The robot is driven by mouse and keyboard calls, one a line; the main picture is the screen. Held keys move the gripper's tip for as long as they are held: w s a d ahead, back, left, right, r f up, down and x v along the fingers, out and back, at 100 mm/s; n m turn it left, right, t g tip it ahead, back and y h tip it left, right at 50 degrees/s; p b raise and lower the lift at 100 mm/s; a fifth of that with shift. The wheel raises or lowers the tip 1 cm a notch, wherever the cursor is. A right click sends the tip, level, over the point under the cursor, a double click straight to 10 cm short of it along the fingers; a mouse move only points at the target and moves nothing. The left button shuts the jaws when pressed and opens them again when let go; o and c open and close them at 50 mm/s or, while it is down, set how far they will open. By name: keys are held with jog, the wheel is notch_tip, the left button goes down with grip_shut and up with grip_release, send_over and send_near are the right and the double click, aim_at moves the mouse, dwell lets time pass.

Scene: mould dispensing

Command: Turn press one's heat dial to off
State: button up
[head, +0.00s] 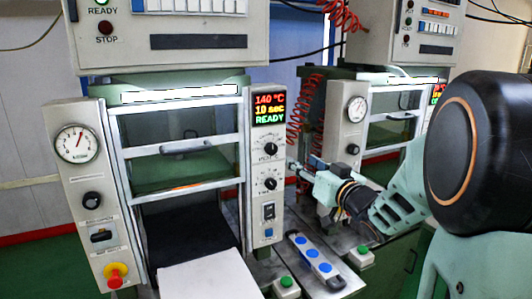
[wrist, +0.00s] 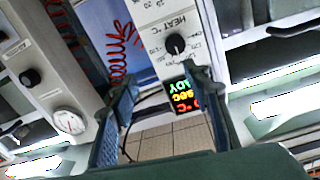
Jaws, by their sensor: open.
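The nearer press (head: 110,185) has a control panel on its right post with a lit display (head: 269,109) reading 140 °C, 10 sec, READY. Its black heat dial (head: 270,150) sits just below the display, with a second dial (head: 270,184) under it. The wrist view shows the heat dial (wrist: 175,45) upside down, under a "HEAT °C" label; its pointer setting is too small to read. My gripper (head: 304,168) is open and empty, just right of the panel. In the wrist view my gripper (wrist: 160,76) has its fingers apart, with the dial beyond the right fingertip.
A second press (head: 354,130) with a gauge stands behind at the right, and red coiled hoses (head: 306,105) hang between the presses. A white plate (head: 205,276) juts out in front.

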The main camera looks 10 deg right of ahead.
aim_at(273, 150)
jog(key=shift+y, duration=0.6)
jog(key=x, duration=0.3)
jog(key=a+p+x, duration=0.1)
jog(key=x, duration=0.3)
jog(key=a+f+p+x, duration=0.1)
jog(key=x, duration=0.3)
jog(key=shift+s+a, duration=0.1)
jog(key=shift+s, duration=0.1)
jog(key=c, duration=1.2)
